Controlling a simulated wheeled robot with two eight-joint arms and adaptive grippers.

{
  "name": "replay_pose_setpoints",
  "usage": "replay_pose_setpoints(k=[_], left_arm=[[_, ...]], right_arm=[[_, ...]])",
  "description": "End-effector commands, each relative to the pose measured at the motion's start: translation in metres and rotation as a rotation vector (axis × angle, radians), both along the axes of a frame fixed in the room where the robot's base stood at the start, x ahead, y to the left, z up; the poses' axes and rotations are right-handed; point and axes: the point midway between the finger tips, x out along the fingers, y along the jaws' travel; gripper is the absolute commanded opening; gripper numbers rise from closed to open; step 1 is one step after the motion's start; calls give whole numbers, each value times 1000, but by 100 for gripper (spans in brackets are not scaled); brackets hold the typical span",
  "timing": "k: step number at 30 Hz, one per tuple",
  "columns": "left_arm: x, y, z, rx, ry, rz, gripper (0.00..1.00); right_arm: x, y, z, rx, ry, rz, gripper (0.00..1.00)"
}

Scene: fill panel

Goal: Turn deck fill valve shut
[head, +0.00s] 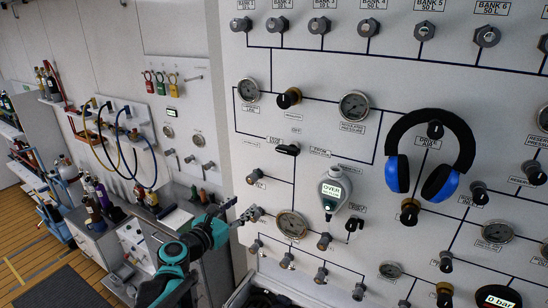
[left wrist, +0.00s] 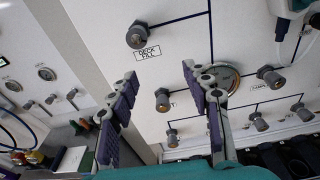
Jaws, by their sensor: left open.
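The deck fill valve is a small grey knob (left wrist: 140,35) with a "DECK FILL" label (left wrist: 147,52) beneath it, on the white panel in the left wrist view. What looks like the same knob (head: 254,176) shows in the head view, just above my left gripper (head: 243,211). My left gripper (left wrist: 160,78) is open, with its two purple-padded fingers apart and nothing between them. The knob lies beyond the fingertips, nearer the left finger in the wrist picture, and is not touched. My right gripper is in neither view.
A round gauge (head: 292,224) and several knobs sit close to the right of my left gripper. Blue headphones (head: 432,155) and a handheld meter (head: 334,190) hang on the panel. A workbench with bottles (head: 96,197) stands at the left.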

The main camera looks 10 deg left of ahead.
Motion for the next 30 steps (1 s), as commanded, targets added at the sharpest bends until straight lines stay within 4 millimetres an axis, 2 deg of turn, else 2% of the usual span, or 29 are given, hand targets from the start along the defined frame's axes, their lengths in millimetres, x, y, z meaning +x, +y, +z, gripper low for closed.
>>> replay_pose_setpoints(k=[1,3,6,10,21,30], left_arm=[[10,13,16,-123,4,34,49],[18,25,24,-258,10,63,49],[25,32,28,-356,13,80,49],[39,30,27,-376,14,82,49],[91,13,27,-371,15,80,49],[99,10,26,-370,14,81,49]], right_arm=[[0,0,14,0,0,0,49],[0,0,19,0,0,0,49],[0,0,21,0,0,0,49],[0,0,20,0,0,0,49],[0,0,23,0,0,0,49],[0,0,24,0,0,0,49]])
